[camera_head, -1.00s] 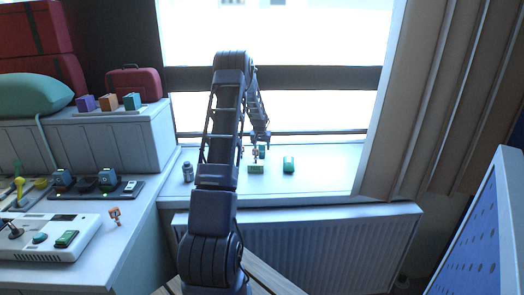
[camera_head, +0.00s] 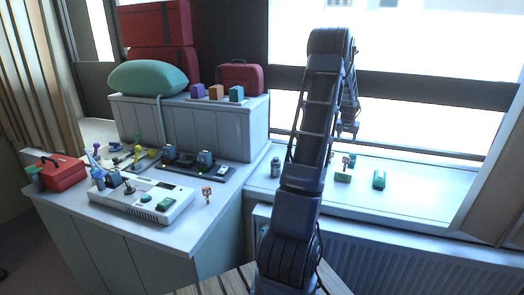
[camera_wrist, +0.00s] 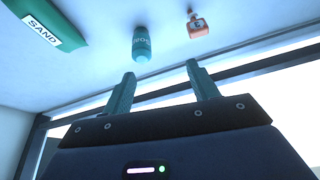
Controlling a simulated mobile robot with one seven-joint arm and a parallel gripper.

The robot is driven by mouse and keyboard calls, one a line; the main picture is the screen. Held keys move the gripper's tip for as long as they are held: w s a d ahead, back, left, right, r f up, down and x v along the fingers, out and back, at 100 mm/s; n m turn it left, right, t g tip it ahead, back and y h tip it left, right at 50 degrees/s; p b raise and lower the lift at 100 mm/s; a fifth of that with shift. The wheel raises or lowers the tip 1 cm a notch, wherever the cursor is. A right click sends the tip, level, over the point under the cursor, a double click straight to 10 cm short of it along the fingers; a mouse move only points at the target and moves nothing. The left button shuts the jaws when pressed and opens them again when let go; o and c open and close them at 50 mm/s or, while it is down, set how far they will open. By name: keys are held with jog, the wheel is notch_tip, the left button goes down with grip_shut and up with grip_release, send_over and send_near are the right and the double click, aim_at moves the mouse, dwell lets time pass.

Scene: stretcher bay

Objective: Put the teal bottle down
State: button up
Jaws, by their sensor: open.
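The teal bottle (camera_wrist: 141,44) rests on the white window sill (camera_wrist: 95,62), beyond my fingertips and not between them. In the head view the bottle (camera_head: 352,158) is a small teal shape on the sill. My gripper (camera_wrist: 160,70) is open and empty, its two fingers apart. In the head view my gripper (camera_head: 348,130) is above the bottle, with a visible gap. The wrist view seems upside down, with the sill at the top.
A small orange labelled item (camera_wrist: 198,27) is beside the bottle. A green SAND block (camera_wrist: 45,22) lies on its other side, also on the sill (camera_head: 427,197). A grey bottle (camera_head: 276,167) stands farther left. The window is close behind.

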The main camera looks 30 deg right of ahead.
jog(key=a+r+n+t+y, duration=0.15)
jog(key=a+r, duration=0.45)
jog(key=a, duration=0.6)
jog(key=a+r+n, duration=0.2)
jog(key=a+r, duration=0.4)
jog(key=a, duration=0.6)
jog(key=a+r+n, duration=0.2)
jog(key=a+r, duration=0.3)
jog(key=a, duration=0.8)
jog(key=s+a+n+y, duration=0.2)
jog(key=s+a+n, duration=0.3)
jog(key=s+a, duration=1.8)
jog(key=a, duration=0.4)
jog(key=shift+s+a+n, duration=0.2)
jog(key=shift+s+n, duration=0.05)
jog(key=shift+n, duration=0.1)
jog(key=shift+t, duration=0.25)
